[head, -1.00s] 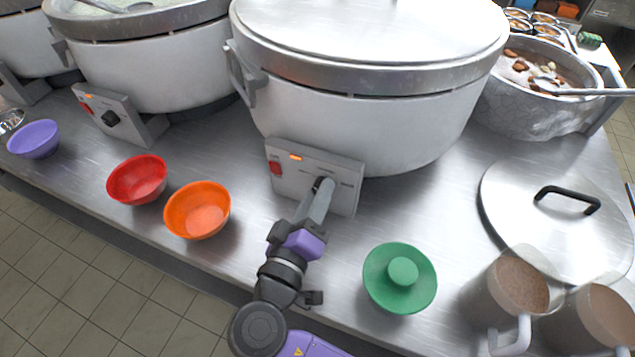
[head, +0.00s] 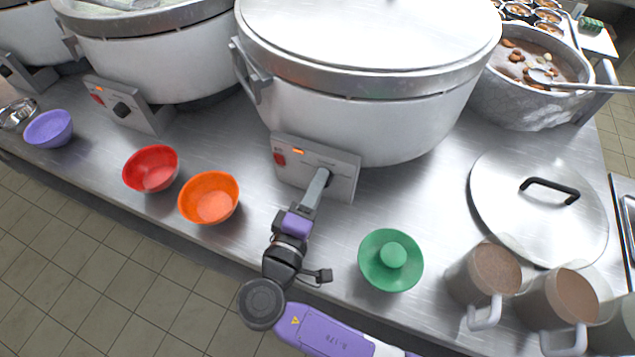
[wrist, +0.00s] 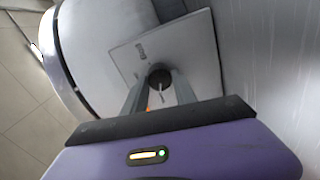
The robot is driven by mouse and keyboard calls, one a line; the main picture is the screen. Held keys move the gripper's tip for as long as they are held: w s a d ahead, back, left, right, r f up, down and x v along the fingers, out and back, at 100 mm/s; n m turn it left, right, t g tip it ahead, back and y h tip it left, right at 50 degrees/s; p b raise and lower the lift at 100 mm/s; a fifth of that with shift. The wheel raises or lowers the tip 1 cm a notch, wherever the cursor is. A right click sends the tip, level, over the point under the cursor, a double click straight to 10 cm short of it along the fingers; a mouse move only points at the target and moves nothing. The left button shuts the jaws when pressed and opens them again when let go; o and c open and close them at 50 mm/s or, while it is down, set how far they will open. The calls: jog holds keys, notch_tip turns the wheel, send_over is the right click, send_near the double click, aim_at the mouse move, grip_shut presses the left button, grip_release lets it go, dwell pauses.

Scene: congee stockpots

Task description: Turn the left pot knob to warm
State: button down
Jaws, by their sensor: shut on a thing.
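A large white stockpot (head: 340,110) with a metal lid stands in the middle of the head view. Its grey control box (head: 341,187) has a red switch and a lit orange lamp. My gripper (head: 324,173) reaches this box from the front and hides its knob in the head view. In the wrist view the dark round knob (wrist: 160,78) sits between the two fingers of my gripper, which is shut on it. The knob's pointer and the panel lettering are too small to read. Another pot (head: 150,65), left of it, has its own box with a free black knob (head: 122,110).
A red bowl (head: 151,168) and an orange bowl (head: 209,198) stand left of my arm. A green bowl-like item (head: 391,260) stands close to its right. A lid (head: 540,205) and mugs (head: 484,277) are farther right. The counter's front edge runs beneath my arm.

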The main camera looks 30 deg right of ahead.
jog(key=c, duration=1)
grip_release()
jog(key=shift+a, duration=0.1)
jog(key=b+v, duration=0.1)
jog(key=v, duration=0.6)
jog(key=shift+s+a, duration=0.25)
jog(key=shift+a, duration=0.05)
